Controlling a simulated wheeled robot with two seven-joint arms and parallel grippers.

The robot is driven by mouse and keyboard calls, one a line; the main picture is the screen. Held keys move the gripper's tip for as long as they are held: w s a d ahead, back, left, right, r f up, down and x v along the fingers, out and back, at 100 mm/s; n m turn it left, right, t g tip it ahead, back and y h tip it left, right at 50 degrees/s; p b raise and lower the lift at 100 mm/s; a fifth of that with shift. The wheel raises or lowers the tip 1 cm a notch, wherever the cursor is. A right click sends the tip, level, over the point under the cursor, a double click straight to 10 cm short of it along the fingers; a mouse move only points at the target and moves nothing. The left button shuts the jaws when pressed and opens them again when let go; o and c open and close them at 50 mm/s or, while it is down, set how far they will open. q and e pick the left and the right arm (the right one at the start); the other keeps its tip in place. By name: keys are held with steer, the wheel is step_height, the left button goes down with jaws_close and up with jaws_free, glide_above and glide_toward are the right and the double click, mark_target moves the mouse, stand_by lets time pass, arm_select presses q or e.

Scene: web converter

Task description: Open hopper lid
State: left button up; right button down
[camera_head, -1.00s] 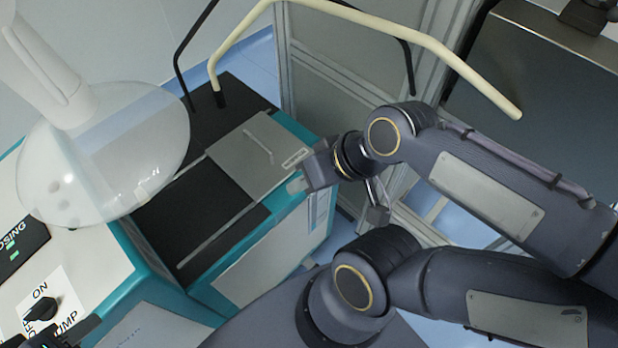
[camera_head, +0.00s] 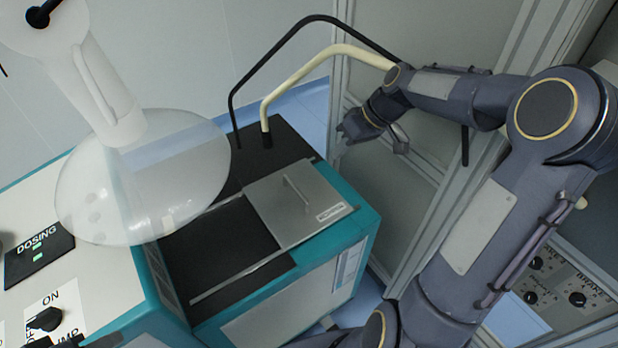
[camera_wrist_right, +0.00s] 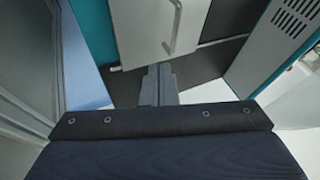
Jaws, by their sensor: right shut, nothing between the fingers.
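The hopper lid (camera_head: 285,208) is a flat grey metal plate with a bar handle (camera_head: 297,193) and a small label. It lies flat on the dark top of the teal and white machine, at its right part, with a dark area to its left between two rails. In the right wrist view the lid (camera_wrist_right: 150,25) and its handle (camera_wrist_right: 173,28) show at the top. My right gripper (camera_head: 343,132) is behind and to the right of the lid, apart from it. It is shut and empty; its fingers (camera_wrist_right: 158,75) point toward the lid.
A clear dome with a white neck (camera_head: 145,175) stands left of the lid. A black bent tube (camera_head: 290,35) and a cream one (camera_head: 310,68) arch behind it. Grey frame posts (camera_head: 437,215) stand to the right. A control panel with a knob (camera_head: 45,318) is at lower left.

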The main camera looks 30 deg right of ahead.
steer(key=w+d+f, duration=0.2)
glide_toward(306, 194)
steer(key=w, duration=0.2)
steer(key=w+f, duration=0.1)
steer(key=shift+a+p, duration=0.35)
steer(key=shift+a, duration=0.05)
steer(key=a, duration=0.3)
steer(key=shift+s+f+p, duration=0.15)
steer(key=shift+f+p, duration=0.15)
steer(key=shift+p, duration=0.05)
steer(key=shift+a+f, duration=0.15)
steer(key=shift+a, duration=0.2)
steer(key=shift+a, duration=0.15)
